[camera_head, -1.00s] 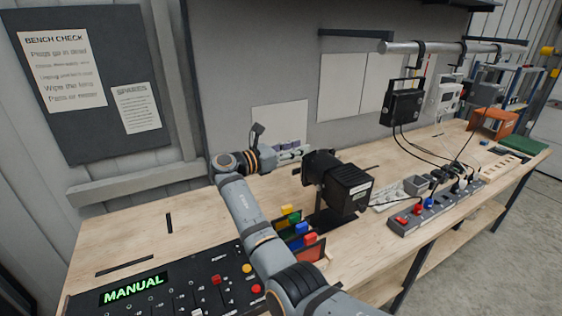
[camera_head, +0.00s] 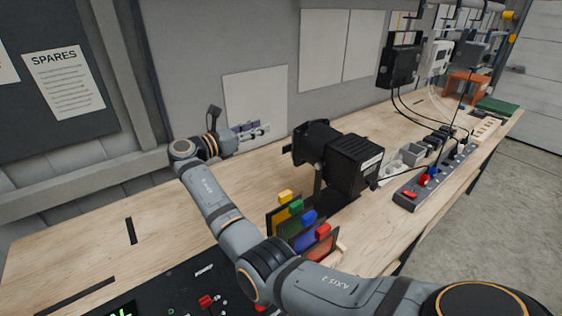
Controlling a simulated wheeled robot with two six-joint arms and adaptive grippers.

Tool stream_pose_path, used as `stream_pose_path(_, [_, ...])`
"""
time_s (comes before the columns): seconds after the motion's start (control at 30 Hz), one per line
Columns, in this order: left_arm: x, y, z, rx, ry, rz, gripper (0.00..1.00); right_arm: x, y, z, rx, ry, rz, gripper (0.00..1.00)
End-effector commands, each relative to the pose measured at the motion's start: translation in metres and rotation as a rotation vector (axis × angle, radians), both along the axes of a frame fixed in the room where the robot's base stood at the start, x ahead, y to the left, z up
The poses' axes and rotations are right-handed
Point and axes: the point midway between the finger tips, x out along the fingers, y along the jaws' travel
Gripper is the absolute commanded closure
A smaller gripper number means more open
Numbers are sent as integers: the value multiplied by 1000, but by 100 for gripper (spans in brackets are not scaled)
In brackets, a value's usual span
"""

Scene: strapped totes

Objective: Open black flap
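A black boxy lamp-like device (camera_head: 352,162) stands on the bench, its round front part turned to the left. A small dark tab (camera_head: 287,150) sticks out at that front end; I cannot tell for sure whether it is the black flap. My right arm comes in from the lower right, and its gripper (camera_head: 252,131) is left of the device, apart from it in the picture, pointing right. Its fingers are small and partly hidden by the wrist, so their opening is unclear. My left gripper is not in view.
Yellow, green, blue and red tabbed plates (camera_head: 303,232) stand in front of the device, close to my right arm. A power strip (camera_head: 436,176) lies to the right with cables. A black control panel (camera_head: 190,285) is at the lower left. The bench's left part is mostly clear.

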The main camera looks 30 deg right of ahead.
Motion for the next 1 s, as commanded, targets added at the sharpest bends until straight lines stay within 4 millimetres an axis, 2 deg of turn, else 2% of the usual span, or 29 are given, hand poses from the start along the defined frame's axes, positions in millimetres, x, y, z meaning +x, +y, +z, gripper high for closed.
stream_pose_path(0.03, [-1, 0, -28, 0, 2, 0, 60, 0, 0, -28, 0, 1, 0, 70])
stream_pose_path(0.23, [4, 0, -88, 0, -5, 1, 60, 0, 0, -88, 0, 1, 0, 70])
stream_pose_path(0.33, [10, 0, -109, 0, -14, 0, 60, 1, 0, -110, 0, 0, 0, 70])
stream_pose_path(0.47, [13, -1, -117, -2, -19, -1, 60, 1, 0, -118, 0, -1, 0, 70])
stream_pose_path(0.67, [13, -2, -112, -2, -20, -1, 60, 1, -4, -114, 0, 0, -1, 70])
stream_pose_path(0.77, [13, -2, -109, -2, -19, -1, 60, 3, -18, -113, -3, 0, -2, 70])
stream_pose_path(1.0, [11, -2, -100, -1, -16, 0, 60, 12, -69, -112, -2, 2, -3, 70])
